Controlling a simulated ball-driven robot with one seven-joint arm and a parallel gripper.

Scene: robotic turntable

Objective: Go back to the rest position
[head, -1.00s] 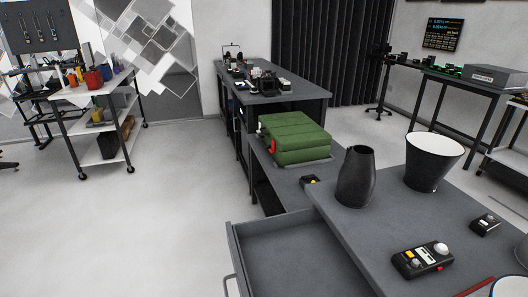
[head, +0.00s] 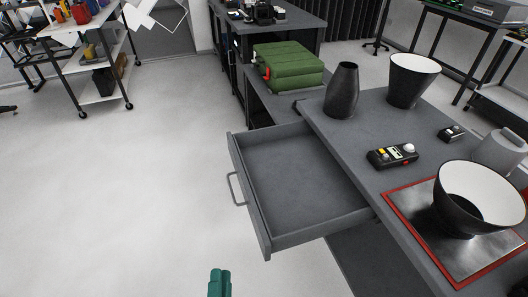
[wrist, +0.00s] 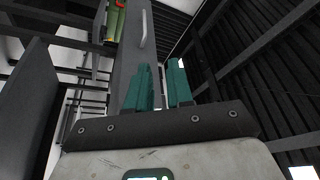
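My gripper (wrist: 161,78) shows in the wrist view as two teal fingers with a gap between them and nothing held. In the head view, teal fingertips (head: 219,283) show at the bottom edge, over the bare floor and in front of the drawer. The rest of my arm is out of that view. The grey drawer (head: 290,168) is pulled out and looks empty. Its handle (head: 236,189) is on the left side, apart from my gripper. In the wrist view a pale handle (wrist: 143,28) shows on a dark panel beyond the fingers.
The desk carries a dark vase (head: 341,92), a white-lined pot (head: 411,80), a small control box (head: 391,156) and a wide bowl (head: 478,203) over a red-rimmed metal plate (head: 413,217). A green case (head: 288,64) sits behind. Floor to the left is clear.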

